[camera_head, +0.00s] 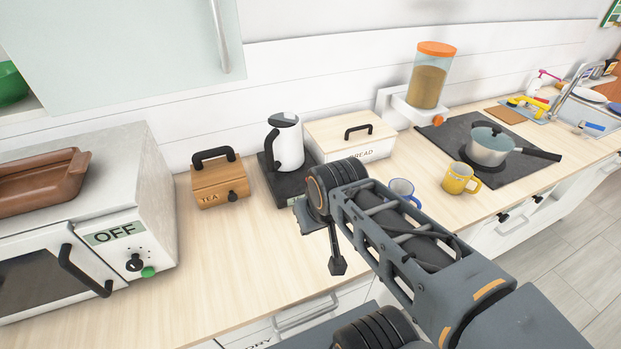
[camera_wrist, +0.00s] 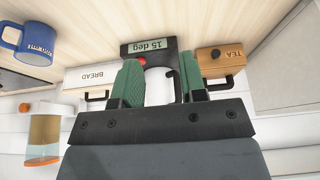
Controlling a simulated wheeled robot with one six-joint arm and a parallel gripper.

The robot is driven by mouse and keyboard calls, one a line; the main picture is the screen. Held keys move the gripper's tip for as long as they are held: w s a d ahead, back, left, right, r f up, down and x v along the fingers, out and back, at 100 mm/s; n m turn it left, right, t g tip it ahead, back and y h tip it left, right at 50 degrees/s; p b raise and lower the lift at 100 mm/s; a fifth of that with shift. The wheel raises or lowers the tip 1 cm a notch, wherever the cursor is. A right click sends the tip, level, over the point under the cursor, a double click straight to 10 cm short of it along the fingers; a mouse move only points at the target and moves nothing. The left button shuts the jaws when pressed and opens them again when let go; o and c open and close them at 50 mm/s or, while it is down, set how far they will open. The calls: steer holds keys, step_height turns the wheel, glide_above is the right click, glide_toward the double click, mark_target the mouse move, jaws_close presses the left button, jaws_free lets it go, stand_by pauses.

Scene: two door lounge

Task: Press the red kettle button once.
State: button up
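The white kettle (camera_head: 290,145) with a black handle stands on its black base (camera_head: 283,182) against the back wall, between the tea box and the bread box. In the wrist view, which is upside down, the base (camera_wrist: 171,46) shows a "15 deg" display. A small red button (camera_wrist: 141,61) sits on the base beside the display, close to the tip of one green finger. My gripper (camera_wrist: 160,72) is open and empty, with the kettle (camera_wrist: 158,88) seen between its fingers. I cannot tell whether a finger touches the button.
A wooden tea box (camera_head: 218,184) stands left of the kettle and a white bread box (camera_head: 352,138) right. A microwave (camera_head: 90,210) reads OFF. Blue (camera_head: 401,188) and yellow (camera_head: 458,181) mugs stand right of my wrist. The counter in front of the tea box is clear.

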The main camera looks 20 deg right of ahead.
jaws_close()
stand_by(1.4)
